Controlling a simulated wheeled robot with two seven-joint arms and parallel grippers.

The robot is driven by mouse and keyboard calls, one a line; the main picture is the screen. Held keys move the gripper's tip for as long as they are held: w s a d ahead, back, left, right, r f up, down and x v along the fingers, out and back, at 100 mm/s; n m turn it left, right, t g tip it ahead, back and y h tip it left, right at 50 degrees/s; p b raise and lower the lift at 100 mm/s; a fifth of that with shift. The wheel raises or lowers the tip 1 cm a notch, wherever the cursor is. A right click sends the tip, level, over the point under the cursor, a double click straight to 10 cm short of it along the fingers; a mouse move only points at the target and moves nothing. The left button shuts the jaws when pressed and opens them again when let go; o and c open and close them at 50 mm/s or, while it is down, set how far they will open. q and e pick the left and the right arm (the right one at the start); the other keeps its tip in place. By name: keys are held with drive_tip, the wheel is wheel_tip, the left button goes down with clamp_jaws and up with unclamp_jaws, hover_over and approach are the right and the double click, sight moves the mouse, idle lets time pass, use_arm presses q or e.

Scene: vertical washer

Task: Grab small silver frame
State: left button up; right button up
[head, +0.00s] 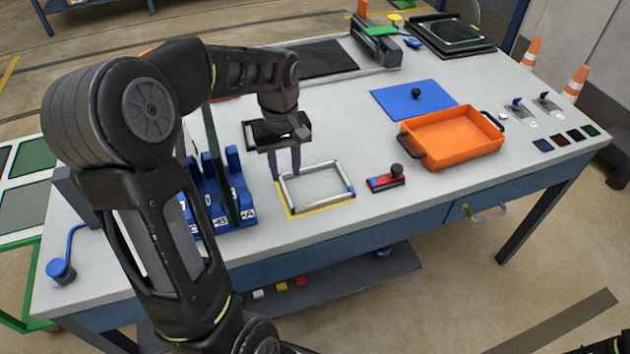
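The small silver frame (333,203) is a thin rectangular frame with blue bits at its right corner. It lies flat inside a yellow outline on the grey table, near the front edge. My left gripper (286,176) points down at the frame's back left corner. Its two dark fingers are apart with a gap between them, and nothing shows held in it. I cannot tell whether the fingertips touch the frame or straddle its bar.
A blue rack (236,188) with upright panels stands left of the frame, partly behind my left arm. A red block with a black knob (386,181) sits close to its right. An orange tray (455,140) and a blue mat (400,101) lie farther right.

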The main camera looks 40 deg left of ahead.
sight(287, 194)
use_arm(q)
drive_tip(key=shift+f, duration=1.4)
drive_tip(key=shift+a+f+p, duration=0.15)
drive_tip(key=shift+f+p, duration=0.6)
drive_tip(key=shift+f, duration=1.85)
drive_tip(key=shift+c, duration=0.3)
clamp_jaws()
